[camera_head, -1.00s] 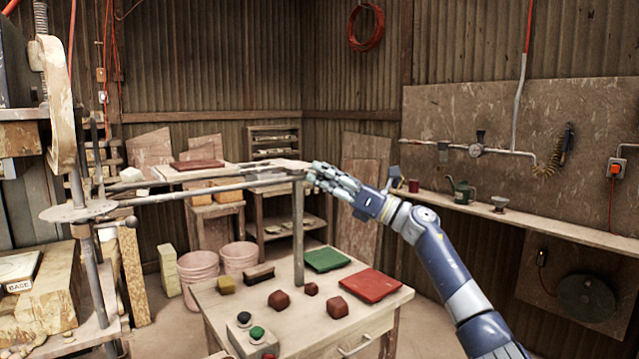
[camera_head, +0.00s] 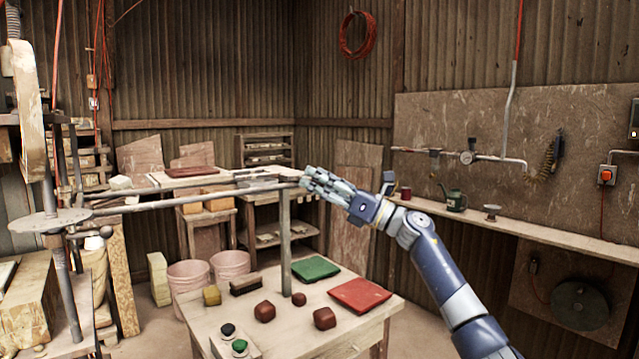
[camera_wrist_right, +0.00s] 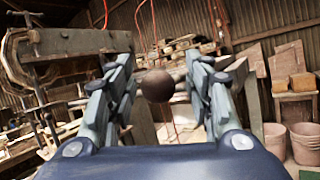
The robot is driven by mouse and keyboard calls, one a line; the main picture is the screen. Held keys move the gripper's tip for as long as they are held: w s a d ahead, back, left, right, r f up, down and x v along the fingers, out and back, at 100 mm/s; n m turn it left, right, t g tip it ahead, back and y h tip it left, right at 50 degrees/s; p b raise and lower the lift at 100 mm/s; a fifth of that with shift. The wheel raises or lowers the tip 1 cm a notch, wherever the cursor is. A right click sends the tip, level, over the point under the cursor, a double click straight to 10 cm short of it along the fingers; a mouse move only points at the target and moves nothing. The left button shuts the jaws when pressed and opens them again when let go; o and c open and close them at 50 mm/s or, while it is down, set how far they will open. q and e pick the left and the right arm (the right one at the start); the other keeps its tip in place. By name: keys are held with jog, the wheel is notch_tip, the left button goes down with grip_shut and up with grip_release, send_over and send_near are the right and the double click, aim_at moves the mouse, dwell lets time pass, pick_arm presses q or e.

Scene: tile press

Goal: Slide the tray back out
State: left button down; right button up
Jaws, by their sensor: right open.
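My right gripper (camera_head: 312,180) is at the rails' right end, beside the post top. In the right wrist view a dark round knob (camera_wrist_right: 156,86) shows between the two open fingers of my right gripper (camera_wrist_right: 155,92). The fingers stand apart from the knob on both sides. My left gripper is not in view.
The wooden table (camera_head: 225,300) holds a green tile (camera_head: 315,268), a red tile (camera_head: 359,294), several clay lumps and a button box (camera_head: 236,345) with a green and a black button. Pink buckets (camera_head: 230,265) stand behind it. A wall shelf (camera_head: 530,230) runs along the right.

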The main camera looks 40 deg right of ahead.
jog(key=shift+f, duration=0.1)
jog(key=shift+s+d+f, duration=0.15)
jog(key=v, duration=1.1)
jog(key=shift+s, duration=0.25)
jog(key=shift+d, duration=0.1)
